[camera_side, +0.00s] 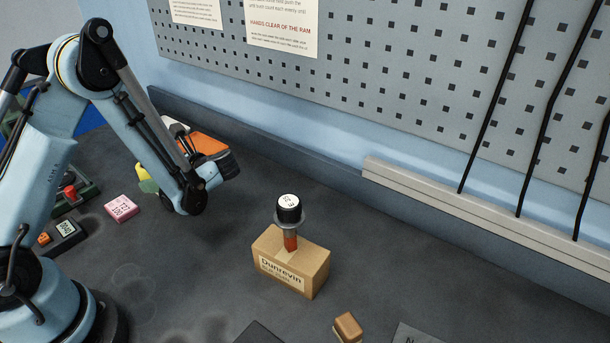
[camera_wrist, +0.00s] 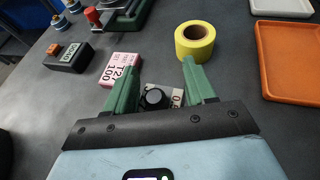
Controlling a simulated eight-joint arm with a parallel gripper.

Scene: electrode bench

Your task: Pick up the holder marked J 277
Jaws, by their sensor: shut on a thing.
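My gripper (camera_wrist: 157,88) has two green fingers and is shut on a small black-topped piece (camera_wrist: 153,97) low between them. A pale label (camera_wrist: 178,97) with dark print shows beside that piece; I cannot read its marking in full. A black-capped holder (camera_side: 289,208) with a grey flange and a reddish-brown lower part stands upright on the cardboard box (camera_side: 314,271). Its white top label is too small to read surely. My gripper is well to its left, apart from it.
A pink block (camera_side: 121,207) and a yellow tape roll (camera_wrist: 195,42) lie near my gripper. A black box with an orange button (camera_wrist: 68,56) is left. An orange tray (camera_wrist: 290,65) is right. A tan block (camera_side: 347,327) lies in front. The back rail (camera_side: 480,215) edges the bench.

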